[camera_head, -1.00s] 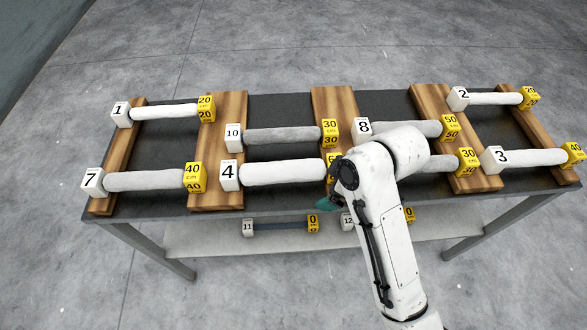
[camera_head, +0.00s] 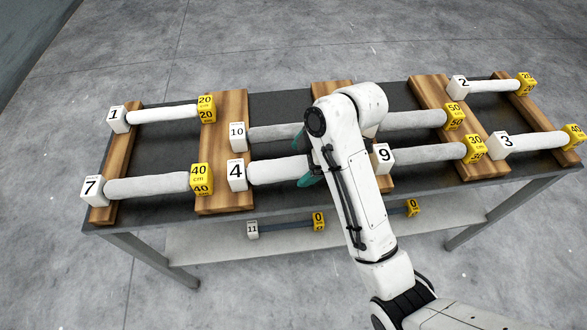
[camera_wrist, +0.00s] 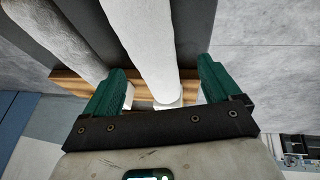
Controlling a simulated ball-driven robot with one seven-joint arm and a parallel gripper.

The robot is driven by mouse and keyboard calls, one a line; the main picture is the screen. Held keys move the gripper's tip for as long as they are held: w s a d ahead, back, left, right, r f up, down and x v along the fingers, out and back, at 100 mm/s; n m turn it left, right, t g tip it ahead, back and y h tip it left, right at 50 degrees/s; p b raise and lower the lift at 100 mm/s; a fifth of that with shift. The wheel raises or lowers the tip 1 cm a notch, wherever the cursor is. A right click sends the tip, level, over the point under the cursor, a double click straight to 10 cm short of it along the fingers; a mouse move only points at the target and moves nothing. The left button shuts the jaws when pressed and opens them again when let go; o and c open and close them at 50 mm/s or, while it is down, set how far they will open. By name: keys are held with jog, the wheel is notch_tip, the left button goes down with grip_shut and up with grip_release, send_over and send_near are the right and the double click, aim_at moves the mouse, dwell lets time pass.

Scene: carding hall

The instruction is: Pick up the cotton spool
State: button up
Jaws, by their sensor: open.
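Several white to grey cotton spools lie across wooden bars on a dark table, each between a numbered white cube and a yellow cube. The white spool marked 4 (camera_head: 272,172) is at the front, left of centre; its right end is hidden by my arm. My gripper (camera_head: 302,158) is open with its green fingers on either side of this spool's right part. In the wrist view, a white spool (camera_wrist: 150,45) runs between the spread fingers of my gripper (camera_wrist: 162,66), with a white cube at its near end. Contact cannot be told.
Grey spool 10 (camera_head: 275,133) lies just behind spool 4. Spool 7 (camera_head: 145,186) is at left and spool 9 (camera_head: 430,153) at right. A lower shelf (camera_head: 210,242) holds thin dark bars with cubes. Open floor surrounds the table.

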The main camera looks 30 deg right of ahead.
aim_at(300, 166)
jog(key=x, duration=0.5)
jog(key=shift+d+f+p, duration=0.15)
jog(key=shift+d+p, duration=0.15)
jog(key=shift+p, duration=0.05)
jog(key=c, duration=1.1)
jog(key=shift+c, duration=0.3)
jog(key=shift+r, duration=0.2)
